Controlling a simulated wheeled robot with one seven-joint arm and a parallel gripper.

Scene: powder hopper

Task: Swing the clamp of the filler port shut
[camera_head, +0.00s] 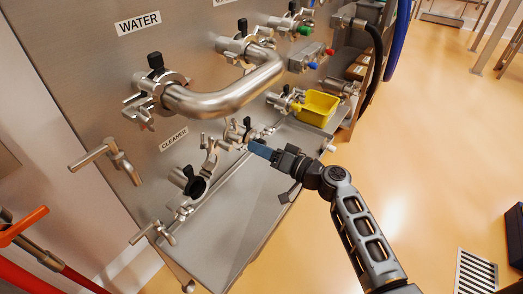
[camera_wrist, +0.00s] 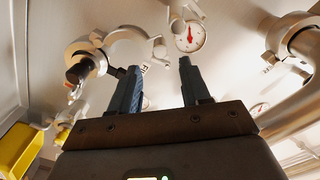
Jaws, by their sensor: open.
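My gripper (camera_head: 252,147) reaches in from the lower right in the head view, its blue fingers close to a port with a black knob (camera_head: 246,123) on the steel panel. In the wrist view my gripper (camera_wrist: 161,70) is open, with nothing between its fingers. A ring-shaped clamp half (camera_wrist: 128,47) stands swung out beside a port (camera_wrist: 88,58), just beyond the left fingertip; I cannot tell if they touch. A small label, partly hidden by that finger, shows next to the ring. In the head view my gripper partly covers this area.
A thick steel pipe (camera_head: 225,95) bends out from the panel above. A port below the CLEANER label (camera_head: 173,139) has an open clamp (camera_head: 210,155). A yellow tray (camera_head: 317,107) stands to the right. A gauge (camera_wrist: 189,36) shows in the wrist view. The floor at right is mostly clear.

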